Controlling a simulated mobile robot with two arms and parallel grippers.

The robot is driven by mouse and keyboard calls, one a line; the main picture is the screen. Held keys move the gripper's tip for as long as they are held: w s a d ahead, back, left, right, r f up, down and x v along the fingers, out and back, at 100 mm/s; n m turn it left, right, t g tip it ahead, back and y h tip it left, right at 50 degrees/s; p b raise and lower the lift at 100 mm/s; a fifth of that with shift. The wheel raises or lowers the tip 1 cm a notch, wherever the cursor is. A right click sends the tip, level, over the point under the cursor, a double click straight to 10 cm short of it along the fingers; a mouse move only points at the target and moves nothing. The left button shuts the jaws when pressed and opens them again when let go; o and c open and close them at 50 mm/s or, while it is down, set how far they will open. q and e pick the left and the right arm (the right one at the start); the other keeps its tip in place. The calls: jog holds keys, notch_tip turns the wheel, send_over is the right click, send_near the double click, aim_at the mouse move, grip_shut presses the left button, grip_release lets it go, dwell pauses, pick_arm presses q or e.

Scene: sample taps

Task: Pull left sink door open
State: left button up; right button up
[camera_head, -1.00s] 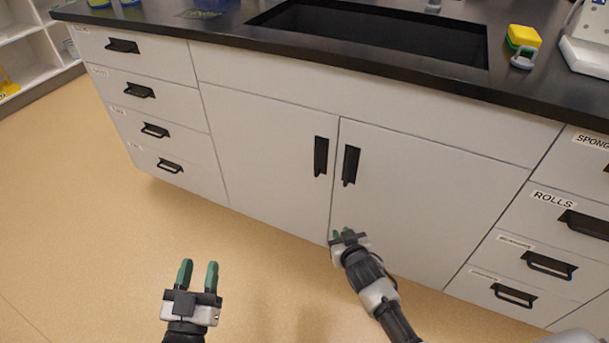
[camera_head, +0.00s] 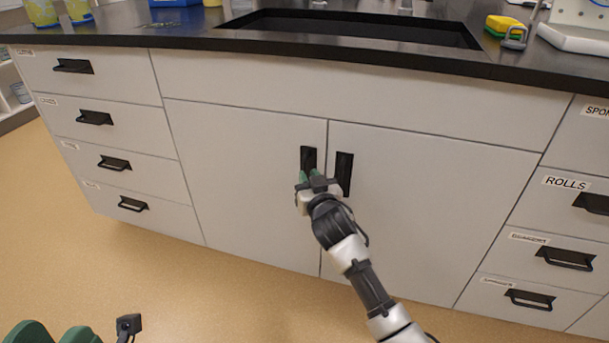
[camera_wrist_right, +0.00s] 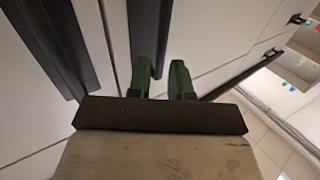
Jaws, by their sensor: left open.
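The left sink door (camera_head: 240,180) is white and shut, with a black vertical handle (camera_head: 308,158) near its right edge. My right gripper (camera_head: 313,178) is at the lower part of this handle and hides some of it. In the right wrist view, the green fingers of my right gripper (camera_wrist_right: 164,80) are apart. The dark handle (camera_wrist_right: 159,40) shows between them, with a gap on at least one side; firm contact cannot be told. My left gripper (camera_head: 55,334) is open and empty at the bottom left, partly cut off by the picture's edge.
The right sink door (camera_head: 430,200) is shut; its black handle (camera_head: 344,172) is close beside my right gripper. Labelled drawers flank the doors, with black handles sticking out. The dark counter (camera_head: 300,50) with a sink overhangs above. The floor (camera_head: 200,285) in front is clear.

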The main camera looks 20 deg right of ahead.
aim_at(305, 170)
jog(key=shift+w+b, duration=0.45)
jog(key=shift+w, duration=1.4)
grip_shut()
